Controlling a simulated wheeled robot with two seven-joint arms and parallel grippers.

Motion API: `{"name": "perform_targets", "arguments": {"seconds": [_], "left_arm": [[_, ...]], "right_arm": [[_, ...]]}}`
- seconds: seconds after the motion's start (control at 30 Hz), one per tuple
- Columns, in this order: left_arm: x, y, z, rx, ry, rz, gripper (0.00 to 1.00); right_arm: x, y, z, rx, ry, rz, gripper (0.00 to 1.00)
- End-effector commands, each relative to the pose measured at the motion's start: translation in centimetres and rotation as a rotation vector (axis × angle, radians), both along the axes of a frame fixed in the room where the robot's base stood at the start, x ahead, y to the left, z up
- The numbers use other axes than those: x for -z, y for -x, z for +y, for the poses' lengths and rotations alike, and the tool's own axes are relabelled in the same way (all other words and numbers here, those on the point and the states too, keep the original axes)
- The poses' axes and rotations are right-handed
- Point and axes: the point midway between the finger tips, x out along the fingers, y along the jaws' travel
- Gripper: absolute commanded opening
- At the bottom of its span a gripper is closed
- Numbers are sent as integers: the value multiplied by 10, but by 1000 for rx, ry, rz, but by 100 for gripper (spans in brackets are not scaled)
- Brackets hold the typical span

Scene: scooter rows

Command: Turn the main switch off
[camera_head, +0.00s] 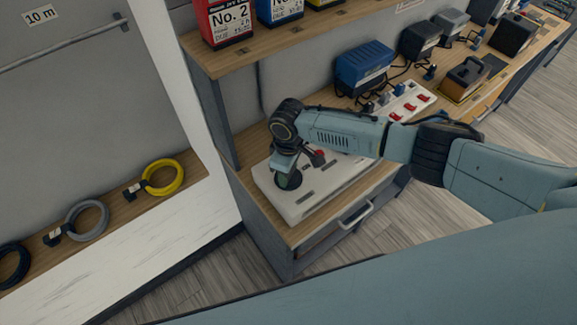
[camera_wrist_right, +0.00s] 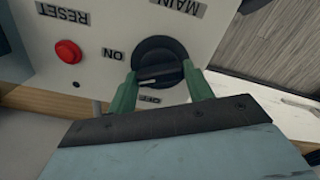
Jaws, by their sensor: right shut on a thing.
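The main switch is a round black knob (camera_wrist_right: 160,58) on a white panel (camera_wrist_right: 100,30), which shows upside down in the right wrist view. The labels MAIN, ON and OFF are around it. A pale line on the knob lies between ON and OFF; I cannot tell exactly which it points to. My right gripper (camera_wrist_right: 160,72) has a green finger on each side of the knob and is shut on it. My left gripper is out of view.
A red RESET button (camera_wrist_right: 68,51) is beside the knob. A white strip with red switches (camera_head: 410,103), a blue box (camera_head: 364,66) and several dark boxes stand farther along the bench. A shelf (camera_head: 290,38) with battery-like boxes hangs above. Cable coils (camera_head: 162,177) lie at left.

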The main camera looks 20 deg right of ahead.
Motion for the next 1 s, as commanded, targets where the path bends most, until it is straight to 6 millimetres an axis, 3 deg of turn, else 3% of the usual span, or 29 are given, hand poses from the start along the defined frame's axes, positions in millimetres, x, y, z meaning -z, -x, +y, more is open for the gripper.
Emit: {"name": "perform_targets", "arguments": {"seconds": [1.0], "left_arm": [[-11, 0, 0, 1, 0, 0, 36]], "right_arm": [[0, 0, 1, -915, -2, 0, 28]]}}
